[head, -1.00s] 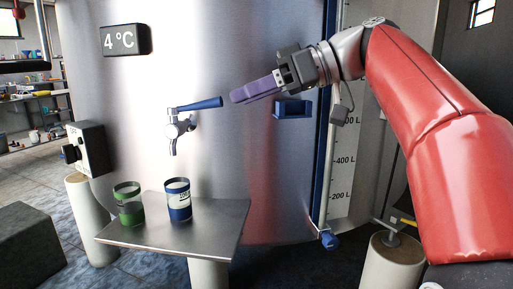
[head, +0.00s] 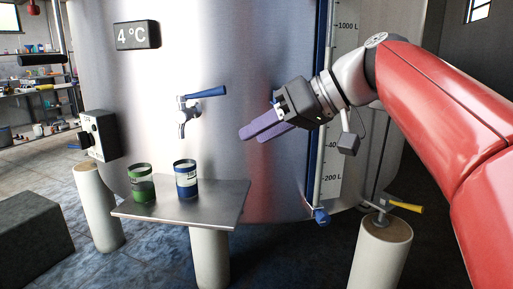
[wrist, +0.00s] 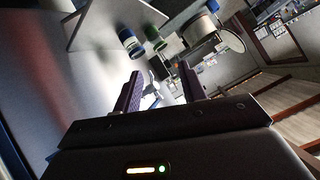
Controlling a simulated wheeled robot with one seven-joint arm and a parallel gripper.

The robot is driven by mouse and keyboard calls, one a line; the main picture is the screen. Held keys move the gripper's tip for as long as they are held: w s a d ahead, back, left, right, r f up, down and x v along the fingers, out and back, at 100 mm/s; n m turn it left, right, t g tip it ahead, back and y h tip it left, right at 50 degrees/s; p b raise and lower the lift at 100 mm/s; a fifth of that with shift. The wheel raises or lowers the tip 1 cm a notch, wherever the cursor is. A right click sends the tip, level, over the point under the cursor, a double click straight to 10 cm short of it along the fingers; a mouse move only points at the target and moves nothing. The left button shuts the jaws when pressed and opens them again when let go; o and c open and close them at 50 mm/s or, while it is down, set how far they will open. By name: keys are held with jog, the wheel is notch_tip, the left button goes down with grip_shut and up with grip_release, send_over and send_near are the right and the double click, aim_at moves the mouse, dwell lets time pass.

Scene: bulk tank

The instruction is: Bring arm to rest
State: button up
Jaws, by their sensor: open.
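My gripper (head: 262,134) is in front of the steel tank (head: 240,60), to the right of the tap (head: 186,122) and its blue lever (head: 205,92). Its purple fingers are apart, with nothing between them. In the wrist view my gripper (wrist: 160,88) is also open and empty. The tap lever points right, toward the fingers, with a gap between them. A green cup (head: 142,185) and a blue cup (head: 186,182) stand upright on the metal shelf (head: 225,203) below the tap.
A display (head: 138,36) reads 4 °C. A level gauge (head: 335,110) runs down the tank behind my arm. A valve with a yellow handle (head: 405,206) is by a pale post (head: 382,255) at lower right.

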jog(key=s+d+f+m+h, duration=0.3)
jog(key=s+d+f, duration=0.1)
jog(key=f, duration=0.6)
jog(key=s+d+f+m+t+h, duration=0.1)
jog(key=s+d+f+m+h, duration=0.2)
jog(key=f, duration=0.7)
jog(key=s+d+f+m+t+h, duration=0.1)
jog(key=s+d+f+m+h, duration=0.2)
jog(key=f, duration=0.7)
jog(key=s+d+h, duration=0.2)
jog(key=s+d, duration=0.2)
jog(key=s, duration=0.1)
jog(key=shift+s, duration=0.3)
jog(key=shift+r, duration=0.1)
